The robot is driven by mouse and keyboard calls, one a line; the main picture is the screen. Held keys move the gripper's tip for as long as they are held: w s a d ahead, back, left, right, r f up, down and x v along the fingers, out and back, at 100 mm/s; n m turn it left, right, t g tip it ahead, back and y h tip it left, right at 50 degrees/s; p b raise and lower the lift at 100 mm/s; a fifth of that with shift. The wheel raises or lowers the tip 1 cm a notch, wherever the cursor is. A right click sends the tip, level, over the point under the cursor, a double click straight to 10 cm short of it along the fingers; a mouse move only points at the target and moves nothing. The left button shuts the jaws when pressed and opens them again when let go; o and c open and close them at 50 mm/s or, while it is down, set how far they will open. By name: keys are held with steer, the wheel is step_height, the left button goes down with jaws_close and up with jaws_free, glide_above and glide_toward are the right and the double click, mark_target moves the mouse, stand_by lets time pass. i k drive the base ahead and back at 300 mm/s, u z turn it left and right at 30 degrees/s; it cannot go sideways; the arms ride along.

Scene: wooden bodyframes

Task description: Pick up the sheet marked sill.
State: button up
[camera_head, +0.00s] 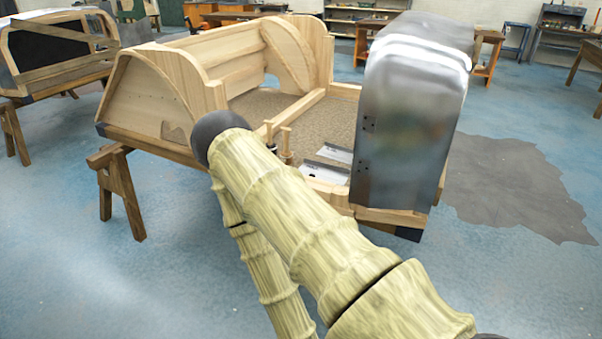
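Two pale sheets lie on the floor of the wooden bodyframe, near its front edge: a farther sheet (337,153) and a nearer sheet (325,173). Each has a grey strip along one edge. Their markings are too small to read, so I cannot tell which one is marked sill. The nearer sheet is partly cut off from view by the frame's front rail. My arm crosses the middle of the view in front of the bodyframe. My gripper is not in view.
The bodyframe (170,90) rests on wooden trestles (118,187). A tall curved metal panel (405,130) stands at its right end. Slim upright wooden-handled items (286,143) stand left of the sheets. Another bodyframe (50,50) is at left. Blue floor (150,280) in front is open.

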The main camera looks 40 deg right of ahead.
mark_target(339, 173)
steer(key=i, duration=1.3)
steer(key=z, duration=0.9)
